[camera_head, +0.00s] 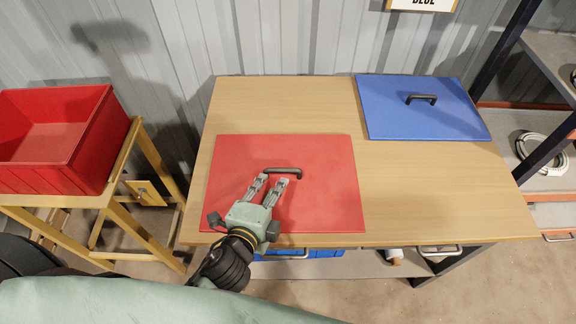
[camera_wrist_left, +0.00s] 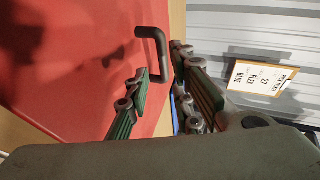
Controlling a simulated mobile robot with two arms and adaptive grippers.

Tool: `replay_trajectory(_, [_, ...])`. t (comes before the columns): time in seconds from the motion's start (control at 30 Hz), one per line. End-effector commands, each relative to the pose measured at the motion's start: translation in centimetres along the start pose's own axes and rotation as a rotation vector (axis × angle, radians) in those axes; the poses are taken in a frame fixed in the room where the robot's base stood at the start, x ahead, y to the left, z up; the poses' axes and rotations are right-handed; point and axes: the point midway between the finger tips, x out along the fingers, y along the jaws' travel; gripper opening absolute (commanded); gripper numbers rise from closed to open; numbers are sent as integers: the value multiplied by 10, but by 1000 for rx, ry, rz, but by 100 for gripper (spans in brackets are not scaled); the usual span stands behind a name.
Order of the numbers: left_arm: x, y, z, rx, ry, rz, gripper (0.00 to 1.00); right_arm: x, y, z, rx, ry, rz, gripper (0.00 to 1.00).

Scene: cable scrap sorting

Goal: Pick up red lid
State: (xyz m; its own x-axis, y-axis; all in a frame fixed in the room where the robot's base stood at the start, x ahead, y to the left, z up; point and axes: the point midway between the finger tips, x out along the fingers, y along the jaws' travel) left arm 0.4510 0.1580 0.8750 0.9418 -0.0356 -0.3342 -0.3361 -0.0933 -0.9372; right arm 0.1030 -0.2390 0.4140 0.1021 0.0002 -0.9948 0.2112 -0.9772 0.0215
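The red lid (camera_head: 235,165) lies flat on the left front part of the wooden table and has a dark handle (camera_head: 283,170). My left gripper (camera_head: 269,179) is over the lid, with its fingers pointing at the handle. In the left wrist view the red lid (camera_wrist_left: 80,50) fills the left side. The handle (camera_wrist_left: 153,33) shows just beyond and between the open fingertips (camera_wrist_left: 162,62). I cannot tell whether either finger touches it. My right gripper is in neither view.
A blue lid (camera_head: 400,115) with a dark handle lies at the table's (camera_head: 285,105) back right. A red bin (camera_head: 90,140) stands on a wooden stand at left. A shelf rack with a white cable coil (camera_head: 535,150) is at right. A labelled clipboard (camera_wrist_left: 260,77) hangs on the wall.

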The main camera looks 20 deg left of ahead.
Motion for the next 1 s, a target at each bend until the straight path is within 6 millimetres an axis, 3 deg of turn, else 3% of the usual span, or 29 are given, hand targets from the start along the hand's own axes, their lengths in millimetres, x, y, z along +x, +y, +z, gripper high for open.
replay_trajectory(0.17, [19, -2, -1, 0, 0, 0, 22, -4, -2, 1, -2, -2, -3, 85])
replay_trajectory(0.4, [48, -7, -3, -1, 0, -1, 22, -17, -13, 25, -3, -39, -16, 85])
replay_trajectory(0.6, [71, -4, -3, -1, 0, 0, 22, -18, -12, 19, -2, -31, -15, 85])
replay_trajectory(0.87, [74, -3, -3, -1, 1, 1, 22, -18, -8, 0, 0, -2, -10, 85])
replay_trajectory(1.0, [74, -3, -3, -1, 1, 1, 11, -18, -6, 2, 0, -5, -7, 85])
